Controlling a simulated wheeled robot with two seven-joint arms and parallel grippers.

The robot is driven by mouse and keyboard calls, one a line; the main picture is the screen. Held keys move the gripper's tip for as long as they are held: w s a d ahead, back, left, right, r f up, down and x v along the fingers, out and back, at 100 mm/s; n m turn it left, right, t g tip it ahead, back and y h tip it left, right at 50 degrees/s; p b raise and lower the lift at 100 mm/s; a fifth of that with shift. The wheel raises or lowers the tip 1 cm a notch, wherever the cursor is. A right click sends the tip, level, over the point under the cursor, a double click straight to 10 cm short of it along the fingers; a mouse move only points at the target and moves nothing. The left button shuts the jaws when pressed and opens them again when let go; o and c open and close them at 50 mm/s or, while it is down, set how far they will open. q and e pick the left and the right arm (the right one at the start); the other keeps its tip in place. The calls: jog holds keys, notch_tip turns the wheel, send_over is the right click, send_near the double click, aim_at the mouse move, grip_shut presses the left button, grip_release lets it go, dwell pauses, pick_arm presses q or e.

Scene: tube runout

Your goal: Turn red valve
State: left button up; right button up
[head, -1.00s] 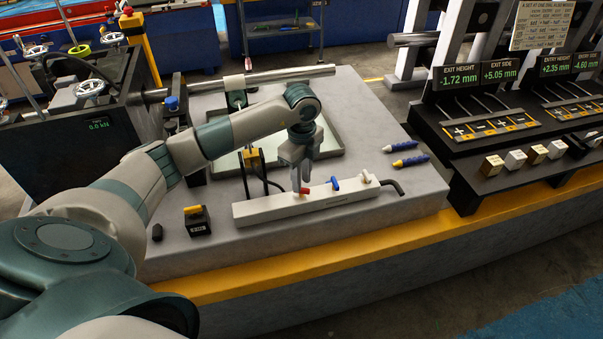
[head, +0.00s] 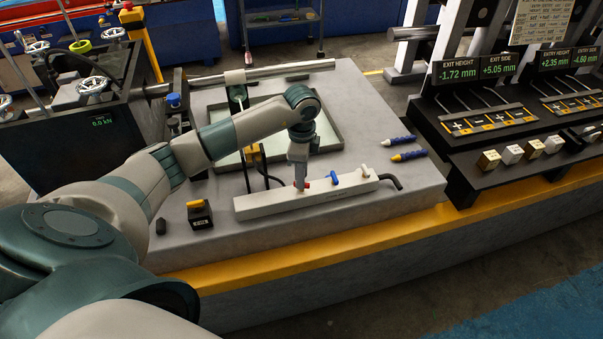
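The red valve (head: 303,186) sits at the left part of a long white manifold block (head: 270,207) on the grey bench top. A blue valve (head: 334,177) and a white valve (head: 364,172) stand to its right on the same block. My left gripper (head: 300,184) points down with its fingertips at the red valve and partly covers it. The fingers look narrow from here, and I cannot tell whether they are shut on the handle or stand open around it. My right gripper is not in view.
A black box with a yellow top (head: 198,213) stands left of the block. Blue and yellow crayon-like sticks (head: 408,155) lie to the right. Behind is a shallow tray (head: 335,143); black hoses run beside the block. A control panel (head: 490,125) stands at the right.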

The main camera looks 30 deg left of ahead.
pick_arm(q)
jog(key=shift+f+b, duration=0.3)
jog(key=shift+f, duration=0.4)
grip_shut()
